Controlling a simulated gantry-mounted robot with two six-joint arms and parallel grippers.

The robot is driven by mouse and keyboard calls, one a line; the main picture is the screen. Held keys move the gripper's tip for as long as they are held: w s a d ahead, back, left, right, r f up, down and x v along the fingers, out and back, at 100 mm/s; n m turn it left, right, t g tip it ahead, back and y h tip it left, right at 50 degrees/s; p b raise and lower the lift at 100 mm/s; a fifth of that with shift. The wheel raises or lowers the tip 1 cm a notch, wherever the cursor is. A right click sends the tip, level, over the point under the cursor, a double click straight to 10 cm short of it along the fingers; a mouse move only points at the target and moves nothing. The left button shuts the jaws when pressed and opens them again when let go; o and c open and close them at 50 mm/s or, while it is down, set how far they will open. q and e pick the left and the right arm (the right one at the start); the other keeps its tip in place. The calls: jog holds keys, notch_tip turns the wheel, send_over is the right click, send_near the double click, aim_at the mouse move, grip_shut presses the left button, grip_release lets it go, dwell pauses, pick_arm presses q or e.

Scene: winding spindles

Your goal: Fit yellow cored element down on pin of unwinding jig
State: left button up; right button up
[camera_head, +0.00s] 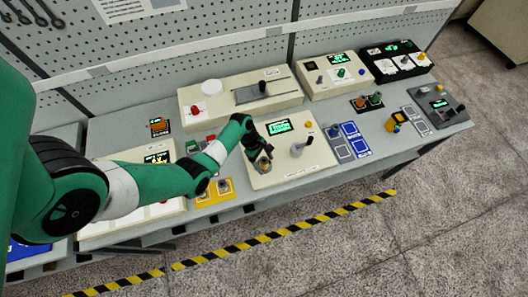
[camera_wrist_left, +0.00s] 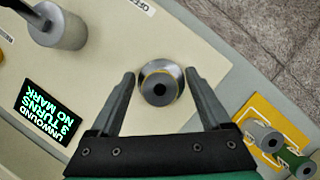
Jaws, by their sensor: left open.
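The yellow cored element (camera_wrist_left: 160,84) is a round grey spool with a thin yellow ring and a dark centre. It sits over the cream panel of the unwinding jig (camera_wrist_left: 105,75); I cannot tell whether the dark centre is a bare hole or the pin's tip. My left gripper (camera_wrist_left: 160,85) is open, with one finger on each side of the element and a visible gap at both. In the head view the left gripper (camera_head: 258,156) is above the left part of the jig panel (camera_head: 290,170), partly hiding the element (camera_head: 263,165). The right gripper is not in view.
The jig's display (camera_wrist_left: 48,112) reads "UNWOUND 3 TURNS NO MARK". A crank (camera_head: 303,145) stands on the jig panel. A yellow tray (camera_head: 212,200) with a grey and a green spool is beside the jig. A blue-and-grey tray (camera_head: 350,148) lies on its other side.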

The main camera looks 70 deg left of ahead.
pick_arm(q)
jog(key=p+v, duration=0.3)
jog(key=v, duration=0.8)
jog(key=shift+r, duration=0.3)
jog(key=shift+s, duration=0.1)
